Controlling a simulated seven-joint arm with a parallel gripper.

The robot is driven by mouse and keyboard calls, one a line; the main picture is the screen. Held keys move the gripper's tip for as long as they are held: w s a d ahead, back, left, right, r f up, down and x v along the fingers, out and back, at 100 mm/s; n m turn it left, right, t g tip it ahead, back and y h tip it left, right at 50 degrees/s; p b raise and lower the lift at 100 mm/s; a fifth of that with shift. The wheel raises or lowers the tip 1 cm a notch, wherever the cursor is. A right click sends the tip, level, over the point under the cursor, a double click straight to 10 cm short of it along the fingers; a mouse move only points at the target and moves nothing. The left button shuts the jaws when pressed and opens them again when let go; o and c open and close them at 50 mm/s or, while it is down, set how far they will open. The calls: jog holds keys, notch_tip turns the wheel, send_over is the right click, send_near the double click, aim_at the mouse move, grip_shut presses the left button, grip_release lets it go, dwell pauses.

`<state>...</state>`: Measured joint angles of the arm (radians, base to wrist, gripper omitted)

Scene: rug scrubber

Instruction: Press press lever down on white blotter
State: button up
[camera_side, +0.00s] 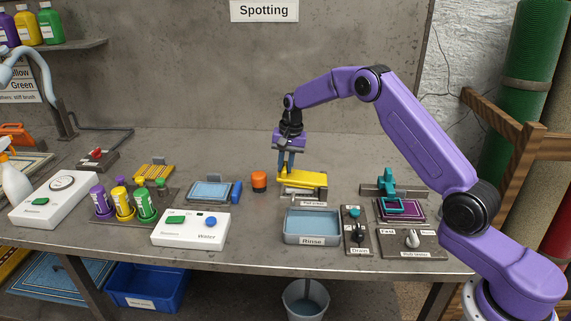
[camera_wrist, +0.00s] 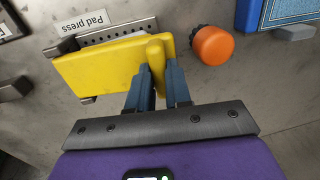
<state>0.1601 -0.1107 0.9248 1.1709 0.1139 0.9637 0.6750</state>
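The pad press has a yellow press lever (camera_side: 303,180), a broad plate with a rounded handle. In the wrist view the yellow plate (camera_wrist: 100,70) lies over a grey perforated base, and its handle (camera_wrist: 155,48) points toward my gripper. My gripper (camera_side: 286,167) comes down from above at the lever's left end. In the wrist view the blue fingers of my gripper (camera_wrist: 158,70) flank the handle closely on both sides, with no clear gap.
An orange round-topped thing (camera_side: 259,181) stands just left of the press. The rinse tray (camera_side: 312,240) is in front, with the drain control (camera_side: 356,231) beside it. A teal press (camera_side: 388,184) stands to the right, and a blue-framed pad (camera_side: 209,192) to the left.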

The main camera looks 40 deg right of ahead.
aim_at(291, 175)
grip_shut()
jog(key=shift+w+a+f, duration=0.1)
jog(key=shift+a+f, duration=0.1)
jog(key=shift+f, duration=0.25)
jog(key=o, duration=0.7)
grip_release()
jog(key=r, duration=0.5)
jog(key=s+d+r, duration=0.1)
jog(key=r, duration=1.1)
jog(key=shift+s+d+r, duration=0.15)
jog(key=shift+s+d, duration=0.1)
jog(key=shift+d, duration=0.05)
